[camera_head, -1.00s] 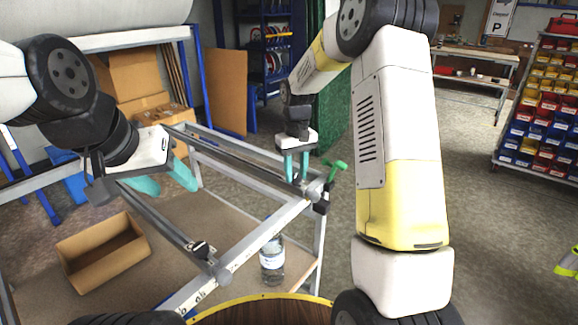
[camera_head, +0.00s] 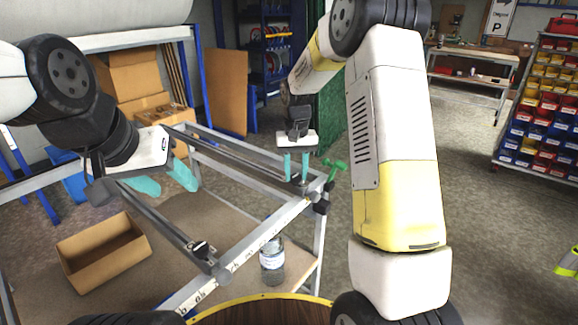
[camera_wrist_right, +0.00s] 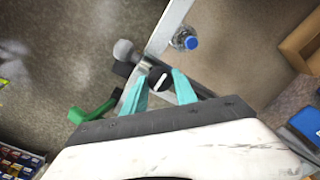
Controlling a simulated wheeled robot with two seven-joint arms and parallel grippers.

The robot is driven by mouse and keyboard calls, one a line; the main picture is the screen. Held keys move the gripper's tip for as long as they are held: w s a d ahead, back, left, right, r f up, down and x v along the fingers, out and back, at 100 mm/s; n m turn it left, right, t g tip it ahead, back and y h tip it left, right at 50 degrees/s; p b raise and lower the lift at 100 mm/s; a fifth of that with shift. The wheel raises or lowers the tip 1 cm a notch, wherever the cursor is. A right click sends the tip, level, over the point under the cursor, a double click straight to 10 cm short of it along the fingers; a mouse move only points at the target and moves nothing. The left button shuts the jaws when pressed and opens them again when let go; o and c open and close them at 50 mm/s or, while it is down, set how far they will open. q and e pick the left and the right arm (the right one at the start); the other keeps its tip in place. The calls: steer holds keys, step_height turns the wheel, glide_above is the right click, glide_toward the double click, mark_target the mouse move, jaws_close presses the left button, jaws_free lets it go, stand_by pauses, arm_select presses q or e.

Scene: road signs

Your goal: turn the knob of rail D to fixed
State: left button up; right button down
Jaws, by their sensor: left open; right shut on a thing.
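My right gripper (camera_head: 297,180) points down at the right end of the far rail (camera_head: 246,160) of the metal frame. In the right wrist view its teal fingers stand on either side of a round black knob (camera_wrist_right: 158,80) with a pale mark, and are shut on it. The fingers partly hide the knob in the head view. I cannot read which rail is D or the knob's setting. A second knob (camera_head: 201,249) sits on the near rail (camera_head: 160,222). My left gripper (camera_head: 164,182) is open and empty above the frame's left part.
A green-handled part (camera_head: 334,167) is at the frame's corner, close to my right gripper. A clear bottle (camera_head: 272,262) and an open cardboard box (camera_head: 102,252) stand on the board inside the frame. Bin shelves (camera_head: 540,110) are far right.

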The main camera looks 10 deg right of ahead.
mark_target(296, 176)
steer(key=c, duration=1)
jaws_free()
steer(key=shift+o, duration=0.2)
steer(key=shift+r, duration=0.1)
step_height(296, 176, up, 8)
steer(key=shift+f, duration=0.15)
